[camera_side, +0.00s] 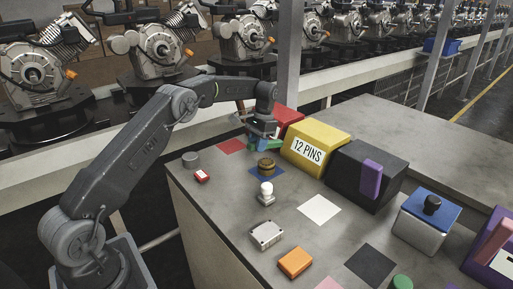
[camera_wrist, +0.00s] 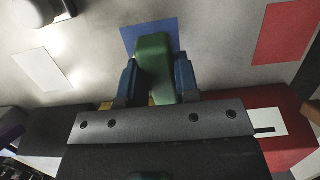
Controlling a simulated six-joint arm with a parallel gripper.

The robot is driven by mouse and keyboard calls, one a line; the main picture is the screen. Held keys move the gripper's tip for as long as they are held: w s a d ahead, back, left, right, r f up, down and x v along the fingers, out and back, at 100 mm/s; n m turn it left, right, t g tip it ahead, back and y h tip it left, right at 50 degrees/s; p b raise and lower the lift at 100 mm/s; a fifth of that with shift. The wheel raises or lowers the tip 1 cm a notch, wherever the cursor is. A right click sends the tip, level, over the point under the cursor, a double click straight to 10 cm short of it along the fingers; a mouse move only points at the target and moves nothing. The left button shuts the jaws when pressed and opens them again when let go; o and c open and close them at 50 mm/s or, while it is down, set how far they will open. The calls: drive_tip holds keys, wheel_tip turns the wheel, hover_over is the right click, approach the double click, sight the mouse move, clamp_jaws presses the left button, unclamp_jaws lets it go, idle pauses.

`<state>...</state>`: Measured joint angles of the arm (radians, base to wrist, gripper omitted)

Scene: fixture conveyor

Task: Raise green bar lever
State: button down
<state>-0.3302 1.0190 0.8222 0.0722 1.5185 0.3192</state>
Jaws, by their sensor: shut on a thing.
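The green bar lever (camera_wrist: 153,60) shows in the wrist view between the two blue fingers of my gripper (camera_wrist: 156,80), which are shut on its sides. Its near end is hidden behind the gripper body. In the side view my gripper (camera_side: 263,138) is low in front of the red box (camera_side: 290,120), beside the yellow box (camera_side: 316,147) marked "12 PINS". Only small bits of green (camera_side: 253,144) show there around the fingers. How the lever joins the box, and its angle, cannot be told.
A brass round piece (camera_side: 266,167) stands on a blue square just in front of my gripper. A white knob piece (camera_side: 265,194), a red button block (camera_side: 202,176) and a grey cylinder (camera_side: 190,159) stand nearby. A black box with a purple lever (camera_side: 371,180) is to the right.

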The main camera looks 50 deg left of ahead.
drive_tip(key=shift+w+r, duration=0.1)
drive_tip(key=shift+r, duration=0.1)
drive_tip(key=c, duration=0.8)
unclamp_jaws()
drive_tip(key=shift+c, duration=0.2)
drive_tip(key=v, duration=0.5)
drive_tip(key=s+v, duration=0.1)
drive_tip(key=v, duration=0.1)
drive_tip(key=shift+w+r, duration=0.1)
drive_tip(key=shift+r, duration=0.2)
drive_tip(key=shift+s+v, duration=0.25)
drive_tip(key=shift+v, duration=0.9)
drive_tip(key=shift+r, duration=0.1)
